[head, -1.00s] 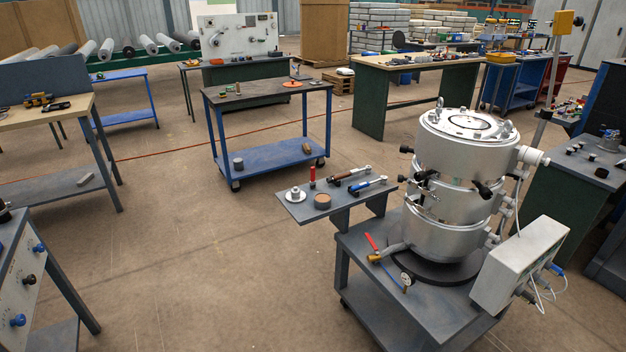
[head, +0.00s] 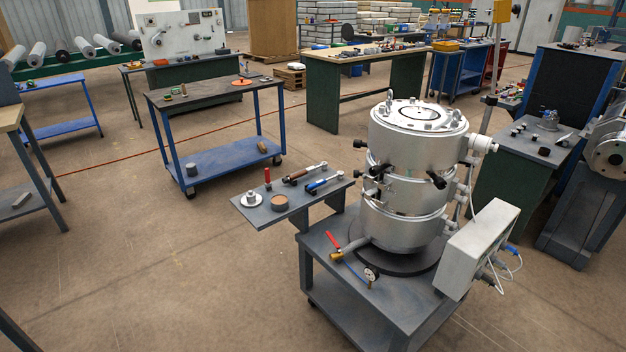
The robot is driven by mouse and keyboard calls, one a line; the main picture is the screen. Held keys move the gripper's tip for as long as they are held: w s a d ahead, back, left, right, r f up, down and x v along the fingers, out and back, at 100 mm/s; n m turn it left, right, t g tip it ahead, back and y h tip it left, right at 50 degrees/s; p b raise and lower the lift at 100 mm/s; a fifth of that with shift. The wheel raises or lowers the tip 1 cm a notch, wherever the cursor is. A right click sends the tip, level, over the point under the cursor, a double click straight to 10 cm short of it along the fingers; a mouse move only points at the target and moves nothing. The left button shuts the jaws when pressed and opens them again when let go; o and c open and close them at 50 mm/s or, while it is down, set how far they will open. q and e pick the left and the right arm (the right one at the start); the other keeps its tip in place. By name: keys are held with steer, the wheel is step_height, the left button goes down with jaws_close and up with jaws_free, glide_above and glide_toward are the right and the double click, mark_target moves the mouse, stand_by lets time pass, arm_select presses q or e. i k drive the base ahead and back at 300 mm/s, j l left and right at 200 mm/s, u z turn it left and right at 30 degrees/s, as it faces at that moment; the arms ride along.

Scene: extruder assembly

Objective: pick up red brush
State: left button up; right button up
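A small upright red-handled item (head: 267,177), likely the red brush, stands on the grey side shelf (head: 243,211) left of the silver cylindrical vessel. Its lower end is dark, and it is too small to make out bristles. Beside it on the shelf are a white flanged piece (head: 252,198), a brown round piece (head: 279,202), a brown-handled tool (head: 304,174) and a blue-handled tool (head: 324,184). Neither of my grippers shows in the head view.
The silver vessel (head: 408,235) stands on a grey cart (head: 350,295) with a red lever (head: 333,240), a gauge and a white box (head: 478,248). A blue cart (head: 217,158) stands behind. The floor in front and left of the shelf is clear.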

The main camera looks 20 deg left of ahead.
mark_target(268, 185)
steer(key=i+j+z, duration=0.45)
steer(key=j, duration=0.15)
steer(key=j+z, duration=0.2)
steer(key=j, duration=0.15)
steer(key=i+j+z, duration=0.25)
steer(key=j, duration=0.15)
steer(key=k, duration=0.05)
